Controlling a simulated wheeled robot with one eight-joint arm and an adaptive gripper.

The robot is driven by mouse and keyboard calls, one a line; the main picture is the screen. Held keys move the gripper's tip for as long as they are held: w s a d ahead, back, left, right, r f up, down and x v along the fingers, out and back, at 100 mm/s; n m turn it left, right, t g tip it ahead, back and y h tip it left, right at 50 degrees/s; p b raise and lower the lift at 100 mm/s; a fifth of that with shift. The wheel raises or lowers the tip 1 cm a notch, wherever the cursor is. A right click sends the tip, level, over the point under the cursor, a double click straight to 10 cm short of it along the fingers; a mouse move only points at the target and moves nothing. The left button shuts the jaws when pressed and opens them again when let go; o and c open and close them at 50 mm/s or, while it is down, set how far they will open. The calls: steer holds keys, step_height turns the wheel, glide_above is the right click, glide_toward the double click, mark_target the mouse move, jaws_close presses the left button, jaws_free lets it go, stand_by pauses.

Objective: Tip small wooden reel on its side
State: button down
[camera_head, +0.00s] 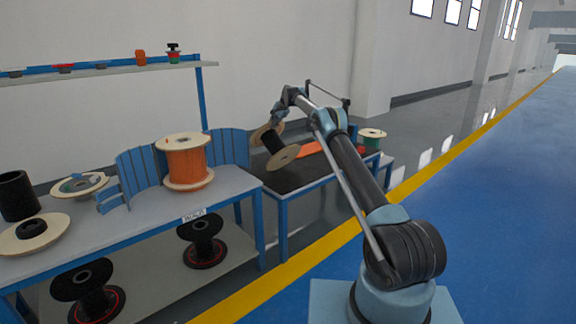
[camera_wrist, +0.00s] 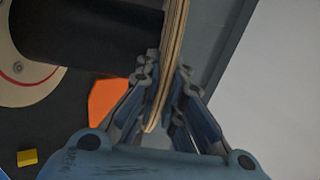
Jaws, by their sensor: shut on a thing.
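The small wooden reel (camera_head: 283,157) has two pale wooden flanges and a black core. In the head view it is tilted over the dark-topped table, with its lower flange near the tabletop; whether it touches cannot be told. My gripper (camera_head: 279,112) reaches it from above. In the wrist view my gripper (camera_wrist: 160,104) is shut on the edge of one flange (camera_wrist: 174,45), with one finger on each side. The black core (camera_wrist: 90,28) runs left from that flange to the other one (camera_wrist: 20,65). The fingertips are partly hidden in the head view.
The grey bench (camera_head: 232,183) at left bears a large orange reel (camera_head: 186,163) and blue racks. A yellow block (camera_wrist: 27,158) shows in the wrist view.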

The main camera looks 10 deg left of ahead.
steer(key=c, duration=1.6)
jaws_free()
steer(key=shift+c, duration=0.2)
steer(key=shift+d+r, duration=0.1)
steer(key=v, duration=0.7)
steer(key=shift+s+d+r, duration=0.15)
steer(key=shift+s+r, duration=0.05)
steer(key=shift+r, duration=0.05)
